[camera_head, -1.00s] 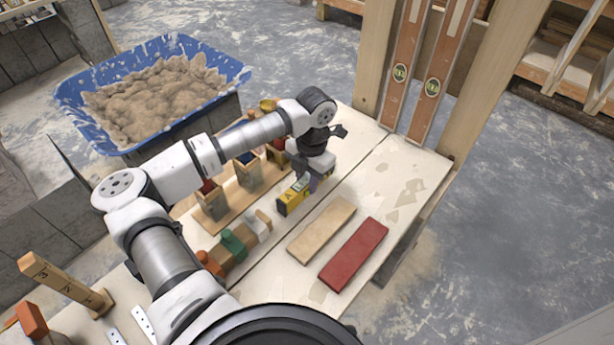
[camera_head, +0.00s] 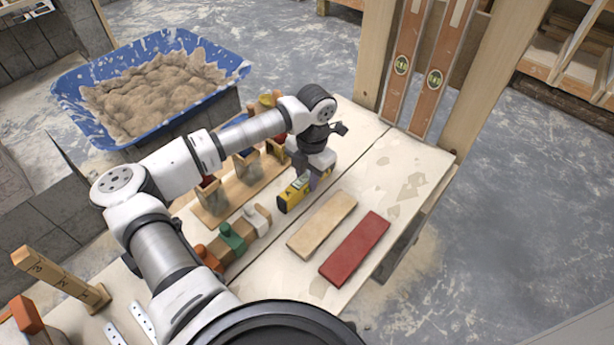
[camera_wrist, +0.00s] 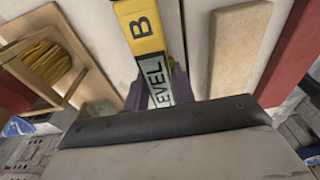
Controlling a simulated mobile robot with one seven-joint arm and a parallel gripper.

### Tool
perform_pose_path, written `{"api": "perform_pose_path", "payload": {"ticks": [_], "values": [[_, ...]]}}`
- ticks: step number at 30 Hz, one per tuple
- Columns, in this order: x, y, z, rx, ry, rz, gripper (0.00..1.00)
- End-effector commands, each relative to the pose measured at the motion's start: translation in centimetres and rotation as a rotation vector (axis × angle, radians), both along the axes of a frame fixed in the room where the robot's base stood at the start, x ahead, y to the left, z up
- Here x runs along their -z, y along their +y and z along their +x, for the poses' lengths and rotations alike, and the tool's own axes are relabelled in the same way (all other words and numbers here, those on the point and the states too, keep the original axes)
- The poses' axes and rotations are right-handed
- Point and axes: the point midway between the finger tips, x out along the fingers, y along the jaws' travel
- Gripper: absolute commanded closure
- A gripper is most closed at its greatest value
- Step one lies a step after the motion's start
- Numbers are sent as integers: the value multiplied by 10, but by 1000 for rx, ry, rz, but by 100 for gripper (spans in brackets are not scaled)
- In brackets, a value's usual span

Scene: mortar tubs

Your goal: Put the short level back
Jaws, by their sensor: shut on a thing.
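The short level is a yellow and black block (camera_head: 291,195) near the middle of the work board. In the wrist view it (camera_wrist: 141,30) shows a yellow end with a black "B" and a pale face reading "LEVEL". My gripper (camera_head: 312,179) points down over the level and is shut on it. In the wrist view the dark gripper body hides the level's near end and most of the fingers. I cannot tell whether the level touches the board.
A tan bar (camera_head: 322,225) and a red bar (camera_head: 355,248) lie to the right of the level. Two long levels (camera_head: 405,65) lean upright behind. A blue mortar tub (camera_head: 70,100) stands back left.

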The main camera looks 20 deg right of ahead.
Motion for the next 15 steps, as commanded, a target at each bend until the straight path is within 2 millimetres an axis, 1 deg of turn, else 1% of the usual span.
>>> {"api": "perform_pose_path", "payload": {"ticks": [14,15], "values": [[6,0,0,0,0,0,100],[6,0,0,0,0,0,74]]}}
